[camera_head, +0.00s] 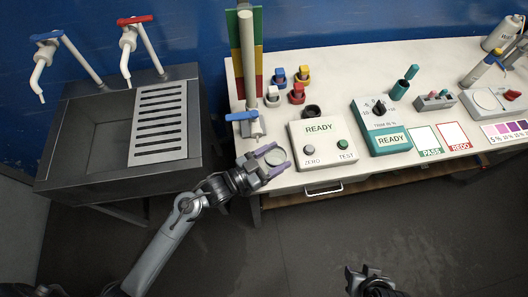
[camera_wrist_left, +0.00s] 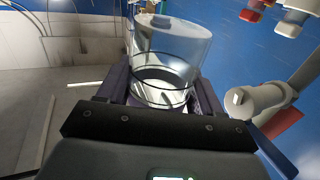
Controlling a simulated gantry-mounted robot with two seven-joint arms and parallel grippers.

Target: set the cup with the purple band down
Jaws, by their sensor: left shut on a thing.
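My left gripper (camera_head: 267,159) is shut on a clear cup (camera_head: 274,157), at the front left edge of the white bench, left of the READY box. In the left wrist view the clear cup (camera_wrist_left: 172,62) stands between the two dark fingers, with thin dark rings around its lower part. I cannot make out a purple colour on its band. From these views I cannot tell whether its base touches anything. My right gripper (camera_head: 370,274) is low in the head view, over the floor and away from the bench; its fingers are too small to read.
The white bench (camera_head: 350,75) holds a READY box (camera_head: 323,142) with ZERO and TEST knobs, a teal-fronted meter (camera_head: 382,125), and PASS (camera_head: 425,141) and REDO (camera_head: 453,135) squares. A grey sink (camera_head: 100,128) is left.

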